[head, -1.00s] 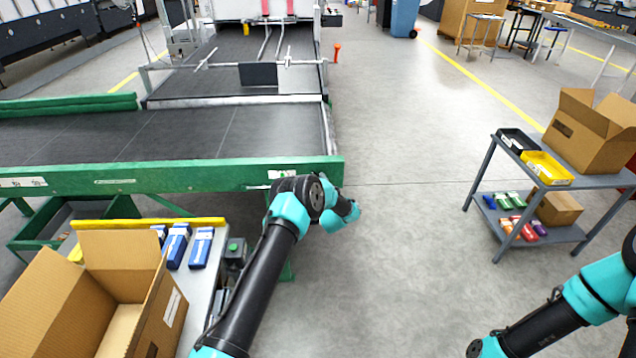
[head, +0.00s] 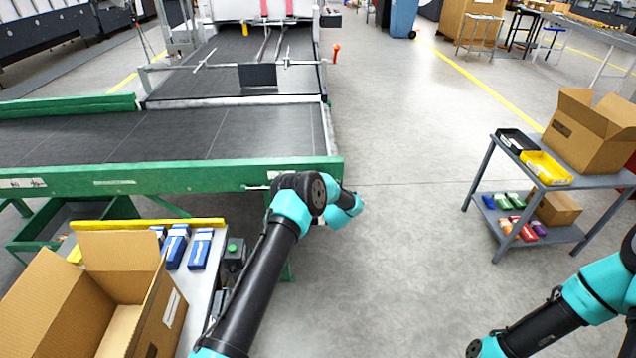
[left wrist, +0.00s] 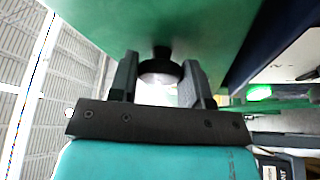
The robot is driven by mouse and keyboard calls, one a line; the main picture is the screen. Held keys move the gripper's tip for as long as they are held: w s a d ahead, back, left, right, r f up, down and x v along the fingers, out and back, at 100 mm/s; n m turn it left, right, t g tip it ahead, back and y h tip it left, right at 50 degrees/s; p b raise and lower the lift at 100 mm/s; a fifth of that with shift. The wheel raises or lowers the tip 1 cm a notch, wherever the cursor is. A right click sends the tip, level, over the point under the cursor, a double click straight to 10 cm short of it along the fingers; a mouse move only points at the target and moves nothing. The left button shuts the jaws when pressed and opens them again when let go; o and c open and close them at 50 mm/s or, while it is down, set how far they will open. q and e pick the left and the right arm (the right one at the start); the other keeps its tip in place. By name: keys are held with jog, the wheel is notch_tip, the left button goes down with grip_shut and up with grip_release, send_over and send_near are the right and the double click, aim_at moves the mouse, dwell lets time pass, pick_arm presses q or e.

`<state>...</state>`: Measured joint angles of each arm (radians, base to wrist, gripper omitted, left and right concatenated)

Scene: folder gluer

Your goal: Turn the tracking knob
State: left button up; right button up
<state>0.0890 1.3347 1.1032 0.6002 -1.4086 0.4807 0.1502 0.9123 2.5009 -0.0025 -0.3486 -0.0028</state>
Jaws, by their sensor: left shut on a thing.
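The tracking knob (left wrist: 160,72) shows in the left wrist view as a black round knob with a pale face, on the green side of the conveyor (left wrist: 110,20). My left gripper (left wrist: 160,85) has its two fingers on either side of the knob and is shut on it. In the head view my left arm reaches to the end of the green conveyor rail (head: 170,178); its fingers and the knob are hidden there. My right arm shows at the lower right of the head view, with its gripper out of the picture.
An open cardboard box (head: 170,310) and several blue cartons (head: 200,248) stand on a table at the lower left. A grey cart (head: 590,180) with trays and a box stands at the right. The floor (head: 410,200) between is clear.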

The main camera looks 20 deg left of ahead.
pick_arm(q)
jog(key=o, duration=0.9)
jog(key=shift+s+d, duration=0.1)
jog(key=v, duration=1.7)
